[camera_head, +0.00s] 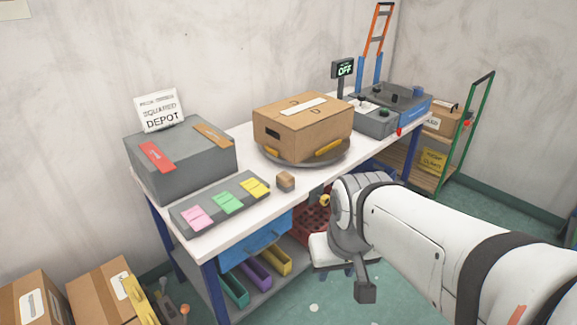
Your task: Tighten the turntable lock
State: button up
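The turntable (262,152) is a grey round disc on the white workbench, with a closed cardboard box (300,128) standing on it. A small yellow-brown knob (325,201) shows at the bench's front edge, below and right of the turntable. It may be the turntable lock, but I cannot tell. My white arm reaches in from the right. My gripper (320,193) seems to be at that edge beside the knob, mostly hidden by my wrist. I cannot tell whether its fingers touch the knob or how far apart they are.
A grey tray with coloured notes (218,205) and a grey box (180,165) are on the left. Cartons (98,290) are at lower left.

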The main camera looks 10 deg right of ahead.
aim_at(325, 200)
jog(key=u, duration=0.3)
jog(key=i, duration=1)
jog(key=u, duration=0.05)
